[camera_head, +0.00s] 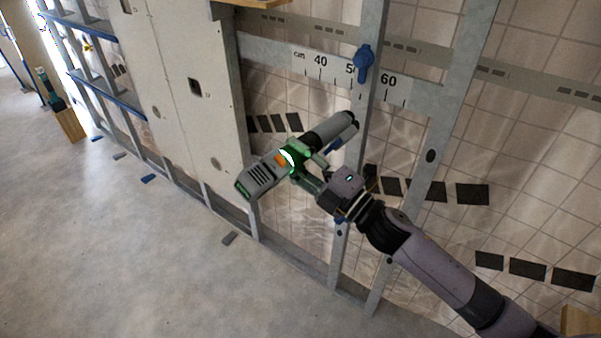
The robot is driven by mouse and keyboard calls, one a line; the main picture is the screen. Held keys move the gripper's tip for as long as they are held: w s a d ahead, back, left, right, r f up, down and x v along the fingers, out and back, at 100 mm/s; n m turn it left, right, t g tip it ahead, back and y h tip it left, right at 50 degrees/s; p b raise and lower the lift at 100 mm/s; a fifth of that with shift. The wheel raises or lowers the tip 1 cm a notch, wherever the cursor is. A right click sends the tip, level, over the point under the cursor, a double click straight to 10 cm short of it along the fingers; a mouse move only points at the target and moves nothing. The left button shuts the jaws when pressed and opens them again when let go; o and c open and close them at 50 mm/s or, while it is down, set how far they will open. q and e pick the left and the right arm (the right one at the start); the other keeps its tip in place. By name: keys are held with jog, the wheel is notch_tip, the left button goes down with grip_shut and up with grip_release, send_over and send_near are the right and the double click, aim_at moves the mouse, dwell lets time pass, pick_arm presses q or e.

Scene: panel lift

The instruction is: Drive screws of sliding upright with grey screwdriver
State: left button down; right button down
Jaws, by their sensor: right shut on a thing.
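My right gripper (308,172) comes in from the lower right and is shut on the grey screwdriver (261,178). The screwdriver is a grey power tool with a dark barrel, a green-lit band and an orange patch. Its barrel points up and right toward a metal upright (368,102), and its vented end points down and left. I cannot tell whether the tip touches the upright. A blue screw-like knob (363,60) sits on the upright, over the scale strip. Another blue piece shows just below the barrel, partly hidden. My left gripper is not in view.
A cm scale strip (320,67) runs behind the upright. A second metal upright (455,100) stands to the right. A pale panel (190,90) covers the frame at left. Small blue and grey bits lie on the floor (130,250), which is otherwise open at lower left.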

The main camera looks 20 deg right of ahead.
aim_at(320, 139)
jog(key=shift+w+d+r+n+g+y, duration=0.35)
jog(key=shift+w+d+n+y, duration=0.2)
jog(key=shift+n, duration=0.45)
jog(key=shift+w+d+b, duration=0.6)
jog(key=shift+w+d, duration=0.5)
jog(key=shift+d, duration=0.2)
jog(key=shift+r, duration=0.1)
jog(key=shift+s+d, duration=0.15)
jog(key=shift+w+d+r+h, duration=0.15)
jog(key=shift+w+d+h, duration=0.1)
jog(key=shift+w+d, duration=0.6)
dwell(2.3)
jog(key=shift+s, duration=0.2)
jog(key=shift+s+a+p, duration=0.3)
jog(key=shift+s+a, duration=0.4)
jog(key=shift+a, duration=0.2)
jog(key=shift+s+a+p, duration=0.25)
jog(key=shift+s+a, duration=0.45)
jog(key=shift+a, duration=0.2)
